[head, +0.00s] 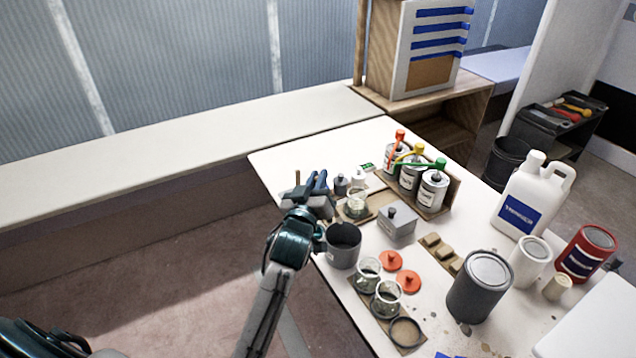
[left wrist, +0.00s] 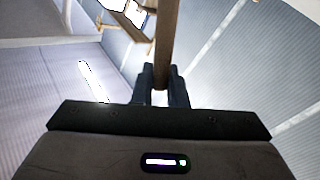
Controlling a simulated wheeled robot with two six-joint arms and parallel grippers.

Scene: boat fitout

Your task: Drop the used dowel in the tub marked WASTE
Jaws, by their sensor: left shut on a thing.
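My left gripper (head: 316,184) is shut on the used dowel, a thin brown stick. The dowel's end (head: 297,177) shows beside the fingers in the head view. In the left wrist view the dowel (left wrist: 164,40) runs up from between the fingers (left wrist: 162,88). The gripper is over the left edge of the white table, behind a dark grey open tub (head: 342,254). No WASTE marking can be read on this tub. My right gripper is not in view.
Jars (head: 386,300), orange lids (head: 408,281), a grey box (head: 397,224) and capped cans (head: 433,190) crowd the table (head: 282,160). A white jug (head: 528,205) and a large grey can (head: 478,290) stand right. A black bin (head: 506,160) stands beyond the table.

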